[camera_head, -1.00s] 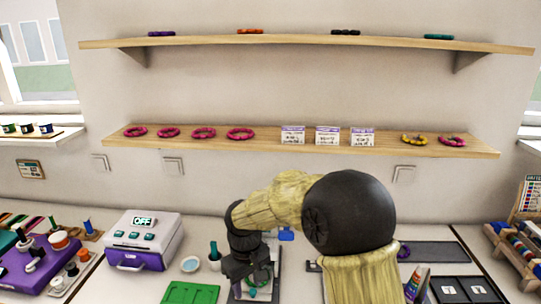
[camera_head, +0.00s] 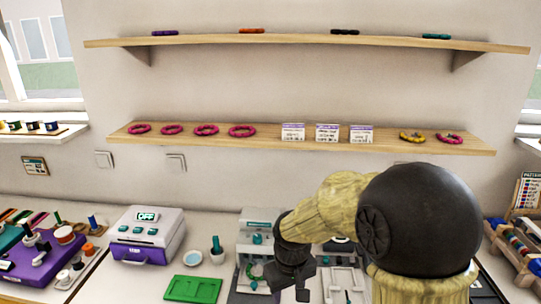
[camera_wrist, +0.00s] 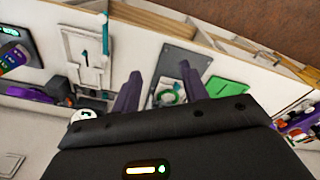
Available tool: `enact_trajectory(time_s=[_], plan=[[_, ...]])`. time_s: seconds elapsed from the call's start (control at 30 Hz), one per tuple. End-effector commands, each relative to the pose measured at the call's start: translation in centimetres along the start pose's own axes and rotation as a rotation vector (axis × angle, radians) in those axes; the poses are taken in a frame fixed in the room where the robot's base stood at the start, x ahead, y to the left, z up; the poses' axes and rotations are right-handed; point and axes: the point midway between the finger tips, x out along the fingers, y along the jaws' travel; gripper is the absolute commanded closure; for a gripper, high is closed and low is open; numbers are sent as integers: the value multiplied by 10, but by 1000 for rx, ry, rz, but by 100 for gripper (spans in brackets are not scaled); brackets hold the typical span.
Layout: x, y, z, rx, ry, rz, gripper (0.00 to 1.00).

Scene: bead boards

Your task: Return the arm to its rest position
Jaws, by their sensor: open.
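My arm's upper links cover much of the right side of the counter in the head view.
A green tray (camera_head: 193,289), a white and purple machine reading OFF (camera_head: 146,236) and small bowls stand to the left. A wooden shelf (camera_head: 300,140) with pink rings and cards runs along the wall. A wooden rack (camera_head: 515,248) stands at far right.

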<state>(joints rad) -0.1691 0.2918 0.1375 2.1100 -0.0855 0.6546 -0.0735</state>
Motion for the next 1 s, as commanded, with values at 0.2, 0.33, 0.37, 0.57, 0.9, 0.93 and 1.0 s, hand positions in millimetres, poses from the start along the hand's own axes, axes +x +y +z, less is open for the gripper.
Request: enact_trajectory(time_s=[0.2,0.33,0.37,0.57,0.9,0.93,1.0], plan=[[-14,43,75,240,71,27,56],[-17,54,117,367,114,39,56],[-17,55,123,388,121,41,56],[-17,58,139,440,139,46,56],[-17,58,138,437,137,45,56],[-17,58,138,437,137,45,56],[-17,58,138,436,137,45,56]])
